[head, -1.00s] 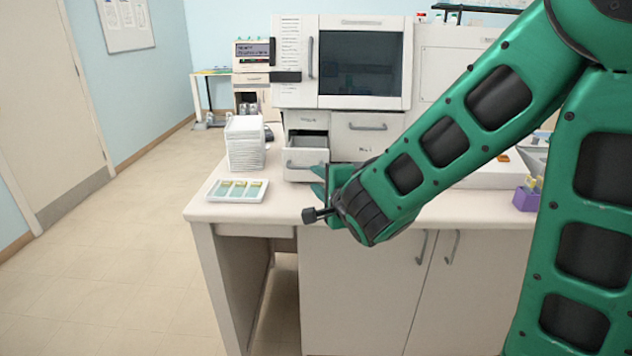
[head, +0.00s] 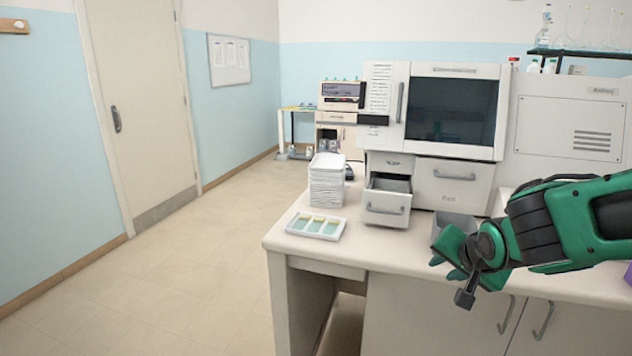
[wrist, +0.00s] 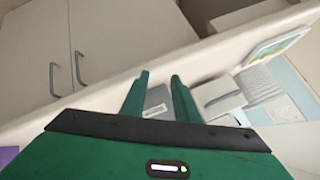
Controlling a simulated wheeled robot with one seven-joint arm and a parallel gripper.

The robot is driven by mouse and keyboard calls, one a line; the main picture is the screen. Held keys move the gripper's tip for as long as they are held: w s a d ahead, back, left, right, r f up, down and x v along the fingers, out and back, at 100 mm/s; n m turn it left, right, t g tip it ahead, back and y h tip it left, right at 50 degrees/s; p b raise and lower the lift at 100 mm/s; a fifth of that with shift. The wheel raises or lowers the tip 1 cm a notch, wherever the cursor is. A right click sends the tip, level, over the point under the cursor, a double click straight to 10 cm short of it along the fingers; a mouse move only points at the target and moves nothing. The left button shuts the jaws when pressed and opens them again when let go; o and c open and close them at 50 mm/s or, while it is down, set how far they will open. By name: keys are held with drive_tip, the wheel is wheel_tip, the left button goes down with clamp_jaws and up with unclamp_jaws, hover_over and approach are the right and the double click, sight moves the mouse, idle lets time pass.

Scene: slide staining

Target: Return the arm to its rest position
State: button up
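My green arm (head: 570,225) reaches in from the right edge in the head view, over the front of the counter. My gripper (head: 446,262) is at its left end, near the counter's front edge and in front of a small grey bin (head: 452,225). In the wrist view my gripper (wrist: 160,82) shows two green fingers spread apart with nothing held between them. The grey bin (wrist: 157,98) with a white label shows beyond the gap. The gripper partly hides the bin in the head view.
The counter (head: 400,255) carries a tray of slides (head: 316,226), a stack of white trays (head: 327,180) and a large machine (head: 452,110) with an open drawer (head: 387,203). Cabinet doors (head: 430,315) are below. The floor (head: 190,290) at left is clear.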

drive_tip(key=s+d+f+n+g, duration=0.1)
drive_tip(key=s+d+g, duration=0.3)
drive_tip(key=s, duration=1)
drive_tip(key=s+d+f+n+g, duration=0.1)
drive_tip(key=s+d+g, duration=0.4)
drive_tip(key=s, duration=0.9)
drive_tip(key=d, duration=0.3)
drive_tip(key=shift+d+y, duration=0.25)
drive_tip(key=shift+y, duration=0.15)
drive_tip(key=shift+w+f, duration=0.2)
drive_tip(key=shift+w, duration=0.4)
